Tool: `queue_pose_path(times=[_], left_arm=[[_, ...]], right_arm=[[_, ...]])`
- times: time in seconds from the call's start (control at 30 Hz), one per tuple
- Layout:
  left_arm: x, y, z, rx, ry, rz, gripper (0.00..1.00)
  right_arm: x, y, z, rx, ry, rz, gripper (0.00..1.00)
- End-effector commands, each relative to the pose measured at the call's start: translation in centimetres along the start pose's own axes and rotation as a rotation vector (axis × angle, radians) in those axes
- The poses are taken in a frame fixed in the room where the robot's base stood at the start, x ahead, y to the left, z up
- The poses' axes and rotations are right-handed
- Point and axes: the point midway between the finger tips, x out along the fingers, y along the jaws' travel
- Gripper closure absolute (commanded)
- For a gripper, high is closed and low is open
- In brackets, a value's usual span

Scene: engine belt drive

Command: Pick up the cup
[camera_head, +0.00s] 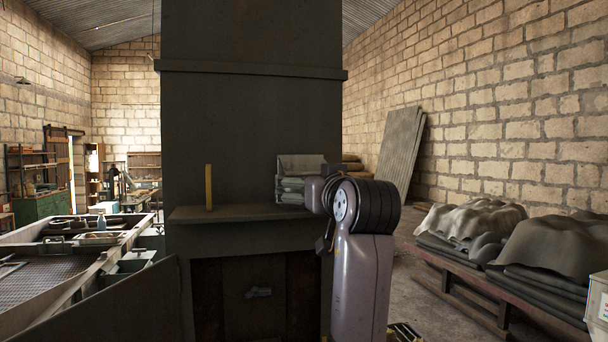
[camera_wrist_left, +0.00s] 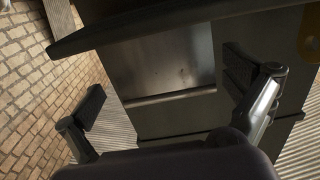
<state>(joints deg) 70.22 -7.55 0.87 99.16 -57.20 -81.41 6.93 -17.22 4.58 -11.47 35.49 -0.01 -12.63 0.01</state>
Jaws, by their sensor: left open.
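I cannot make out a cup in either view. In the head view my left arm rises at the right of a dark grey column, and its wrist is by the right end of the column's shelf (camera_head: 235,213). The fingers are not clear there. In the left wrist view my left gripper (camera_wrist_left: 168,80) is open, with one finger at each side and nothing between them. Behind the fingers is dark grey metal with a lighter panel (camera_wrist_left: 170,55). The picture there is upside down. My right gripper is not in view.
A yellow upright bar (camera_head: 208,187) stands on the shelf's left. A grey ribbed metal object (camera_head: 292,183) is at its right, partly behind my arm. Covered stacks (camera_head: 545,255) line the right wall.

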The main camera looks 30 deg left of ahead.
Motion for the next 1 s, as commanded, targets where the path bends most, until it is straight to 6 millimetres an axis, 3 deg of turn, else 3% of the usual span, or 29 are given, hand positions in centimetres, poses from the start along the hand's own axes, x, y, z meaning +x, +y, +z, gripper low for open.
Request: queue_pose_path(times=[0.23,0.4,0.6,0.87,1.0], left_arm=[[1.6,-0.2,-0.2,0.001,-0.002,-0.001,0.00],[3.8,-0.6,-0.4,0.003,-0.003,-0.002,0.00],[5.8,-0.6,-0.1,0.001,-0.001,0.000,0.00],[5.9,-0.5,0.2,0.000,0.000,0.001,0.01],[5.9,-0.5,0.2,0.000,0.000,0.001,0.10]], right_arm=[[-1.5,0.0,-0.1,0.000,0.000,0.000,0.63],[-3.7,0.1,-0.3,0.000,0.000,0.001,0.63],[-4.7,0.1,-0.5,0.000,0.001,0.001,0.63],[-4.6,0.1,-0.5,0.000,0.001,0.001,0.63],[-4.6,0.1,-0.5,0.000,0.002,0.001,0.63]])
